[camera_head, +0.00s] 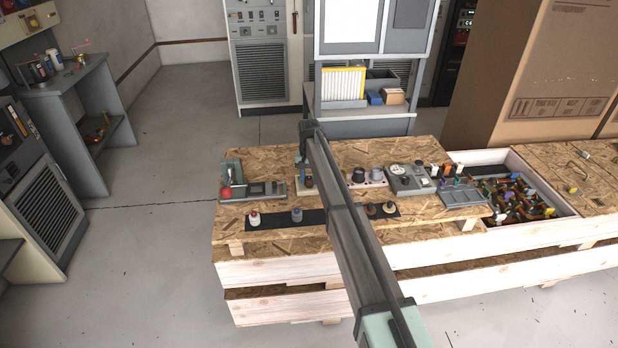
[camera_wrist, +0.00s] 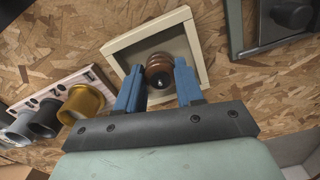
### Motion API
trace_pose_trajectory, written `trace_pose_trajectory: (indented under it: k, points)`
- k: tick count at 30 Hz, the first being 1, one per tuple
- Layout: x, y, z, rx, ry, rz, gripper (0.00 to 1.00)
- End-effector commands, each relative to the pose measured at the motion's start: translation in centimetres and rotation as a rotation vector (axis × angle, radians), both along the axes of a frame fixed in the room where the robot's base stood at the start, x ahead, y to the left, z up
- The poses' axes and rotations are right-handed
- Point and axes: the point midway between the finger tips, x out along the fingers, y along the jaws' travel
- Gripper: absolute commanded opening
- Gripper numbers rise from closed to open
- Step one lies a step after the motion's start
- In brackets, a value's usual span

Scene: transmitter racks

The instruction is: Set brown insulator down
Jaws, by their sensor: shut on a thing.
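The brown insulator (camera_wrist: 158,74) is a small ribbed piece with a dark centre. It sits between the blue fingers of my gripper (camera_wrist: 160,88) in the wrist view, and the jaws are shut on it. Behind it is a square cream-framed tray (camera_wrist: 189,25) on the board. I cannot tell whether the insulator touches the tray floor. In the head view my gripper (camera_head: 303,174) is at the middle of the crate top, with the brown insulator (camera_head: 309,182) at its tips and partly hidden. The tray (camera_head: 318,189) shows around it.
A black strip (camera_head: 275,220) with several insulators lies in front, partly hidden by my arm. A device with a red knob (camera_head: 226,192) stands left, and a grey meter box (camera_head: 408,180) right. In the wrist view a panel with a gold cylinder (camera_wrist: 82,102) is close on the left.

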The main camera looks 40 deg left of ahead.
Motion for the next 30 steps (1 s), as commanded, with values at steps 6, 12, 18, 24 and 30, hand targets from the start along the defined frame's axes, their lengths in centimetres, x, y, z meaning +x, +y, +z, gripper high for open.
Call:
trace_pose_trajectory:
  k: [6,12,18,24,30]
  points:
    - [0.0,0.0,0.0,0.001,-0.001,0.0,0.0]
    - [0.0,0.0,-0.3,0.001,-0.001,0.0,0.39]
    - [0.0,0.0,-0.2,0.001,-0.001,0.0,0.47]
    - [0.0,0.0,0.1,0.001,-0.001,0.0,0.47]
    - [0.0,0.1,2.4,0.002,-0.002,0.0,0.47]
